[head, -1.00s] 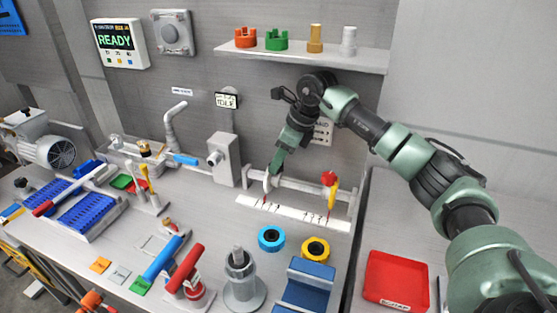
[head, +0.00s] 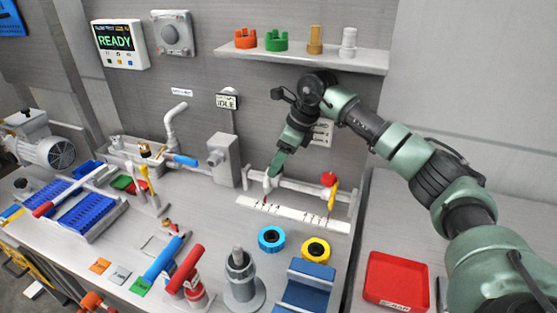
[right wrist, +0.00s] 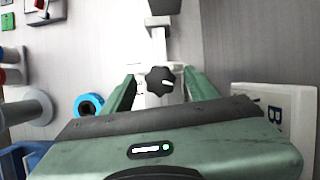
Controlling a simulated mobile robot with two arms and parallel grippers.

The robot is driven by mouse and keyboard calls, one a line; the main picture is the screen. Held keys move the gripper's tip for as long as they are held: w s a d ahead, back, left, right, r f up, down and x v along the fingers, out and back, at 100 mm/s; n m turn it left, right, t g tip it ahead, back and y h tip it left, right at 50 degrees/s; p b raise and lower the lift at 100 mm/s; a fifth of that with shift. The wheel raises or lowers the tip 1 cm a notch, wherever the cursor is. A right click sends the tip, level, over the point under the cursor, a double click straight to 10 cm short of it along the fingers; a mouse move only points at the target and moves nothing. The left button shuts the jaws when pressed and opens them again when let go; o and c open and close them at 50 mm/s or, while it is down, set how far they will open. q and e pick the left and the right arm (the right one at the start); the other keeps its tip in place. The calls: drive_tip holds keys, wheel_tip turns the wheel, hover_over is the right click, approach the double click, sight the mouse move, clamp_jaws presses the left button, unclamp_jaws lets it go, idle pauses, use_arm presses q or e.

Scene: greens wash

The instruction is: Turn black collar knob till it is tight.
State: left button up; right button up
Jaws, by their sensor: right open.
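The black collar knob (right wrist: 159,80) has a lobed edge and a white mark on its face. It sits on a white collar (head: 268,185) on the horizontal rail (head: 310,190) at the back of the bench. My right gripper (right wrist: 160,88) is open, with one finger on each side of the knob; I cannot tell whether they touch it. In the head view the right gripper (head: 273,172) reaches down at the rail's left end and hides the knob. My left gripper is not in view.
A white scale strip (head: 295,214) lies before the rail. A red and yellow pointer (head: 329,192) stands at its right. Blue (head: 271,239) and yellow (head: 315,250) rings lie in front. A grey block (head: 224,160) stands left. A shelf (head: 300,60) is above.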

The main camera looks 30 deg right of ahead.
drive_tip(key=shift+d+r+b, duration=0.15)
drive_tip(key=shift+r+b, duration=0.2)
drive_tip(key=s+d+b, duration=0.1)
drive_tip(key=s+d, duration=0.3)
drive_tip(key=s+d+b, duration=0.2)
drive_tip(key=s+d, duration=0.2)
drive_tip(key=shift+s+d+r, duration=0.2)
drive_tip(key=shift+s+d, duration=0.15)
